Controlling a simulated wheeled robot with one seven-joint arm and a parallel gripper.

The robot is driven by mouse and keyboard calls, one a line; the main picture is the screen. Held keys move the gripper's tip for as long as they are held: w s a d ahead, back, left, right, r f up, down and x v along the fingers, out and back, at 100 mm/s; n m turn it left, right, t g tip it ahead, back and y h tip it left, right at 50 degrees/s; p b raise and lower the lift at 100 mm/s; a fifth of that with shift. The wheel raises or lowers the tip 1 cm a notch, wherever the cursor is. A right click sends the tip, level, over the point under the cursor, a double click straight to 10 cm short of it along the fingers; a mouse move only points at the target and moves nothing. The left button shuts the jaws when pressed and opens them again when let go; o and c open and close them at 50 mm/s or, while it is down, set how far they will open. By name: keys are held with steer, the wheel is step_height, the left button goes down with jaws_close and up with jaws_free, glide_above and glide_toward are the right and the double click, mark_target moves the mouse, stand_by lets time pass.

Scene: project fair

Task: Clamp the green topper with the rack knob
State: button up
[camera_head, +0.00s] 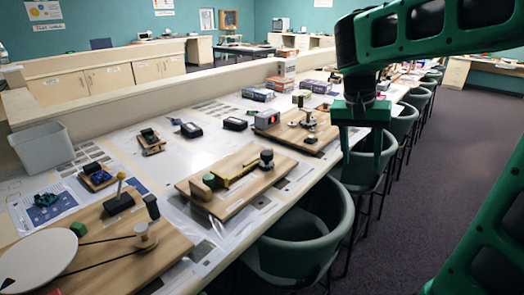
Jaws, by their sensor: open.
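A wooden board (225,207) lies in the middle of the long table. A small green block (209,180), which looks like the green topper, sits near its left end. A yellow bar (237,174), apparently the rack, runs along the board from the block toward a dark round knob (266,157) on a post at the right. I cannot tell whether the bar touches the block.
The left board (150,263) carries a white disc (37,262), belts and a lever. A grey bin (42,147) stands at the back left. Another board (310,138) with a red-fronted box (267,119) lies farther along. Green chairs (303,238) line the table's right edge.

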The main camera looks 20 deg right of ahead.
steer(key=w+a+r, duration=0.2)
steer(key=w+a, duration=0.3)
steer(key=w, duration=0.3)
steer(key=m+t+h, duration=0.1)
steer(key=m+t, duration=0.1)
steer(key=m, duration=0.2)
glide_toward(266, 152)
steer(key=x, duration=0.8)
steer(key=shift+d+f, duration=0.15)
steer(key=shift+f, duration=0.2)
steer(key=shift+c, duration=0.4)
steer(key=c, duration=1)
